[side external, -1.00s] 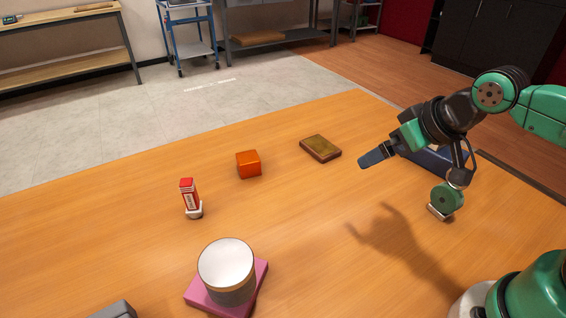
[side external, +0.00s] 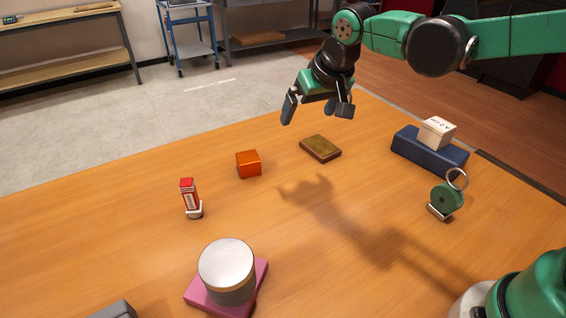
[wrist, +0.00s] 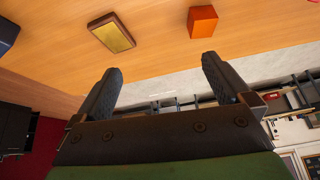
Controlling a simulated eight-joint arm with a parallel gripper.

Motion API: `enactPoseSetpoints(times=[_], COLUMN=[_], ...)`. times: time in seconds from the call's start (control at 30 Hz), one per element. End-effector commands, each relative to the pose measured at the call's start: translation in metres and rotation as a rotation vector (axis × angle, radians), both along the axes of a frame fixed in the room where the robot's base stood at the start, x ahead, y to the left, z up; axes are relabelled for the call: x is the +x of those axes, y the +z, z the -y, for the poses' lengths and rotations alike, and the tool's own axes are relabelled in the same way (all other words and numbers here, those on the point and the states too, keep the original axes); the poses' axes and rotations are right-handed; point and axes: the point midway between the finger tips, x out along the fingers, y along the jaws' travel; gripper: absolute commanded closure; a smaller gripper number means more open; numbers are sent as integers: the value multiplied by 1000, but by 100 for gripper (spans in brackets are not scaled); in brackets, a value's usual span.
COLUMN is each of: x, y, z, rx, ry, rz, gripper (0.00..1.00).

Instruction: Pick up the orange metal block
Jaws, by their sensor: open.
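The orange metal block (side external: 248,164) sits on the wooden table, left of the brown and gold flat block. It also shows in the wrist view (wrist: 202,21) at the top, beyond the right finger. My gripper (side external: 316,112) is open and empty, raised above the table to the right of the orange block. In the wrist view both fingers (wrist: 158,80) are spread apart with nothing between them. Nothing hides the orange block in the side view.
A brown and gold flat block (side external: 320,147) lies right of the orange block. A red and white bottle (side external: 190,196) stands to its left. A white-topped cylinder (side external: 226,268) stands on a pink block (side external: 253,291). A blue block (side external: 420,152) with a white box (side external: 437,132) and a green ringed object (side external: 446,199) are at right.

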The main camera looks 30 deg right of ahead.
Motion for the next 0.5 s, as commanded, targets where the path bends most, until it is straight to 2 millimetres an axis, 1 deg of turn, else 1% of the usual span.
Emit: enactPoseSetpoints(times=[0.03,0.1,0.2,0.33,0.4,0.5], x=[16,35,57,76,82,86], y=[-7,-19,-40,-67,-78,-89], z=[-11,-24,-43,-63,-71,-77], rx=[-2,-2,-5,-11,-14,-16], ry=[-7,-26,-53,-84,-95,-108], rz=[-13,-31,-53,-74,-81,-87], gripper=[3,3,3,3,3,3])
